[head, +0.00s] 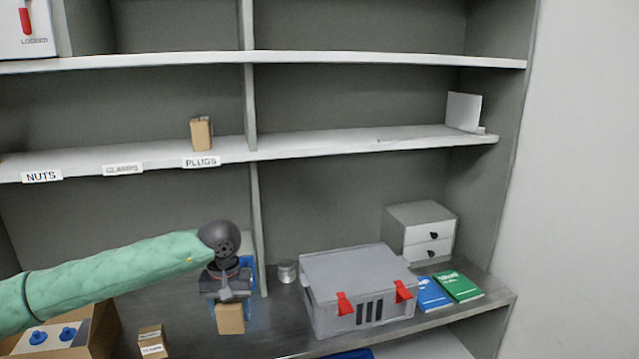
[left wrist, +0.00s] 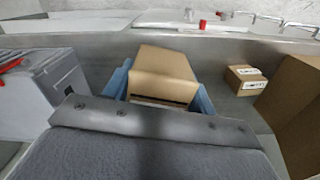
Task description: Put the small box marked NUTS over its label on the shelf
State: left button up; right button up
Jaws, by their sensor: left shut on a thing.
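My left gripper (head: 228,300) is shut on a small cardboard box (head: 230,319), low in front of the shelf unit. The left wrist view shows this box (left wrist: 165,72) between the blue fingers; its marking cannot be read. The NUTS label (head: 42,176) is at the left end of the middle shelf's front edge, with bare shelf above it. A second small box (head: 152,342) with white labels stands on the lower surface, left of my gripper; its lettering is too small to read. It also shows in the left wrist view (left wrist: 245,78). My right gripper is out of view.
A small box (head: 201,133) stands above the PLUGS label (head: 201,161). The space above the CLAMPS label (head: 123,169) is clear. An open carton (head: 101,330) is at lower left, a grey case (head: 357,275) right of my gripper. An upright divider (head: 259,230) stands behind it.

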pick_arm(q)
jog(key=shift+s+f+m, duration=0.4)
jog(key=shift+f+m, duration=0.2)
jog(key=shift+f, duration=0.1)
jog(key=s+f, duration=0.7)
jog(key=f, duration=0.5)
jog(key=shift+s, duration=0.25)
